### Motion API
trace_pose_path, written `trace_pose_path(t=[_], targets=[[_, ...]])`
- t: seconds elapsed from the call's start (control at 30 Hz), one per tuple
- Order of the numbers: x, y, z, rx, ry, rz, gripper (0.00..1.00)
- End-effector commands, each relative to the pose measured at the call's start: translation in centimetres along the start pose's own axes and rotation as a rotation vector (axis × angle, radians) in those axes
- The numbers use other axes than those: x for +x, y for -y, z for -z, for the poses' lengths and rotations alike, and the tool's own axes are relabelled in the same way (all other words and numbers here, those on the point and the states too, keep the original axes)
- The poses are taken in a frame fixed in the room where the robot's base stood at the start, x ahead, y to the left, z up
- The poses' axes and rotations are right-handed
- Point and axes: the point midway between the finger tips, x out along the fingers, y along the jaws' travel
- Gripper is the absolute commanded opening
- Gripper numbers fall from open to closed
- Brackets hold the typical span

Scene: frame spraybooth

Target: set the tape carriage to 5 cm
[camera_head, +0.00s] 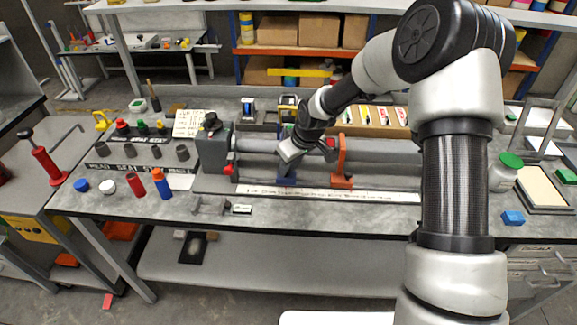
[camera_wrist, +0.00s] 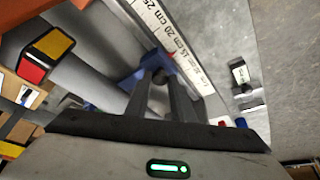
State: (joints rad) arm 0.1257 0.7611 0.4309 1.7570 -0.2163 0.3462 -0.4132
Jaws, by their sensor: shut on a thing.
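A blue carriage (camera_head: 287,182) sits on the long grey rails of the bench fixture, and shows in the wrist view (camera_wrist: 128,82). My gripper (camera_head: 290,158) is over it. In the wrist view my gripper's fingers (camera_wrist: 160,82) are close together on a small dark knob at the blue carriage. A white scale strip (camera_head: 330,192) with centimetre marks runs along the front of the rails. In the wrist view the scale (camera_wrist: 180,45) shows 25, 20 and 15 cm, with the blue carriage beside it near 15 to 20; the exact reading is unclear.
An orange-red bracket (camera_head: 342,165) stands on the rails right of the blue carriage. A grey end block (camera_head: 212,150) closes the left end. A small label block (camera_head: 242,208) lies on the bench front.

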Motion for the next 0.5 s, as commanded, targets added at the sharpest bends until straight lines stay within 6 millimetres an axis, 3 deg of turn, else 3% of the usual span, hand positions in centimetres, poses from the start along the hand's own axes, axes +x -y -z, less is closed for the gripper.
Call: trace_pose_path(t=[0.13, 0.4, 0.5], targets=[[0.8, 1.1, 0.9, -0.004, 0.0, 0.001, 0.0], [2.6, 6.0, 5.4, -0.009, -0.004, 0.002, 0.0], [2.8, 7.0, 6.3, -0.005, -0.002, 0.001, 0.0]])
